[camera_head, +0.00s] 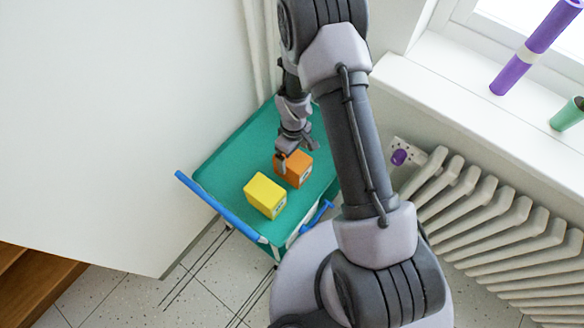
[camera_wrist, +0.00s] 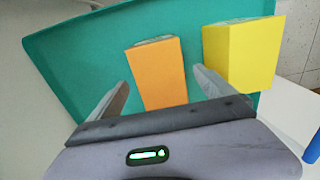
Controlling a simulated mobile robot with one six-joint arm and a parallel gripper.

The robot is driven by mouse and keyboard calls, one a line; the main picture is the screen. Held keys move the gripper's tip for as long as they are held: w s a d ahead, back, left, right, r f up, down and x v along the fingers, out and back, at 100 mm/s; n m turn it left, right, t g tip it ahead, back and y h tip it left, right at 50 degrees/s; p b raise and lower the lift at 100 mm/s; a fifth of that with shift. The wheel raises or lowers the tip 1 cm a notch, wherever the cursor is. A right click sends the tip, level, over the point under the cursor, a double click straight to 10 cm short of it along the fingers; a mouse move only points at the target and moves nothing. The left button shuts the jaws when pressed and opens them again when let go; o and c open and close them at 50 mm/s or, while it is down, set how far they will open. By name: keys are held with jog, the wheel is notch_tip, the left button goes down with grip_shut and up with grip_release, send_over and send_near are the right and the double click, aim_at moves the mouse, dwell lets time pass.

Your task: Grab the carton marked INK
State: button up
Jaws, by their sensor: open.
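An orange carton (camera_head: 294,170) and a yellow carton (camera_head: 265,196) stand side by side on a teal trolley top (camera_head: 222,166). Each has a small label on its side, too small to read, so I cannot tell which is marked INK. My gripper (camera_head: 296,153) is open and empty at the orange carton. In the wrist view the orange carton (camera_wrist: 156,72) shows between the two fingers of my gripper (camera_wrist: 160,84). I cannot tell if they touch it. The yellow carton (camera_wrist: 243,54) is just right of the right finger there.
The trolley has a blue handle (camera_head: 222,205) at its left. A white radiator (camera_head: 480,215) and a window sill (camera_head: 450,105) with a purple tube (camera_head: 513,75) are at the right. A white panel (camera_head: 110,120) fills the left. The trolley top left of the cartons is bare.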

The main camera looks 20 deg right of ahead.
notch_tip(320, 180, down, 6)
jog(key=b, duration=0.3)
jog(key=shift+w+a+f, duration=0.1)
jog(key=shift+f, duration=0.05)
jog(key=shift+r, duration=0.2)
grip_shut()
